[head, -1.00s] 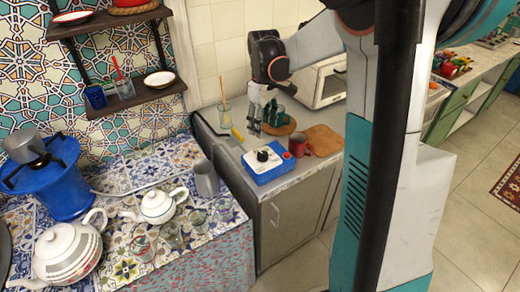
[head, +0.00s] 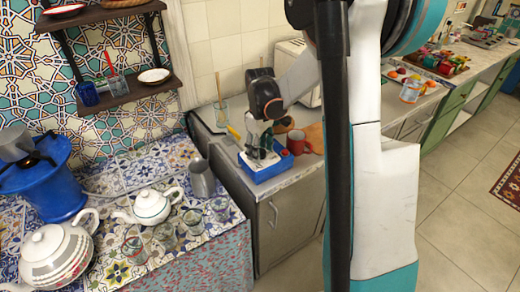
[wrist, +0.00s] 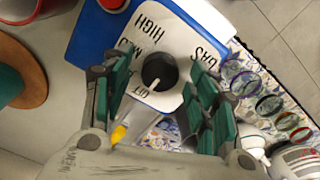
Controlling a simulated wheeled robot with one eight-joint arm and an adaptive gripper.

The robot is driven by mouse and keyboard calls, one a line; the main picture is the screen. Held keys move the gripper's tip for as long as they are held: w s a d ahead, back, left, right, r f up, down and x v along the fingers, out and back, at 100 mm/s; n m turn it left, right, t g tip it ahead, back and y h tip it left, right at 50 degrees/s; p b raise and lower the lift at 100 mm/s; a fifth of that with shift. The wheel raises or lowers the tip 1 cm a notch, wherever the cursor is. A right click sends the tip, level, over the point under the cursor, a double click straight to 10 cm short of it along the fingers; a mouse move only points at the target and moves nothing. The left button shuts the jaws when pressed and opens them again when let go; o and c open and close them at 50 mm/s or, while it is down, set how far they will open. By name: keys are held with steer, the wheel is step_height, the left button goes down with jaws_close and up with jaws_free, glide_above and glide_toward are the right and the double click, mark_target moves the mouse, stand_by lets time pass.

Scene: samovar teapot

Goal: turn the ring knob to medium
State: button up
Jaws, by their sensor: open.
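The black round knob (wrist: 160,72) sits on the white top plate (wrist: 190,22) of a blue box (wrist: 88,32). The plate's lettering includes HIGH and GAS; other words are partly covered. The knob's pale pointer line points down in the wrist view, near the partly hidden lettering by the left finger. My gripper (wrist: 158,98) is open, with its green-padded fingers on either side of the knob; I cannot tell whether they touch it. In the head view my gripper (head: 260,146) is over the blue box (head: 264,170) and hides the knob.
A red mug (head: 297,142) stands close behind the box, right of my gripper. A grey metal jug (head: 201,178) stands to the left on the tiled table, with a white teapot (head: 151,206) and several glasses. A glass (head: 221,115) stands near the wall.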

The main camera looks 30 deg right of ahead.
steer(key=c, duration=1.1)
steer(key=m, duration=0.4)
steer(key=shift+m, duration=0.3)
steer(key=m+p, duration=0.1)
steer(key=m, duration=0.3)
steer(key=shift+m, duration=0.3)
steer(key=m, duration=0.4)
steer(key=shift+m, duration=2.3)
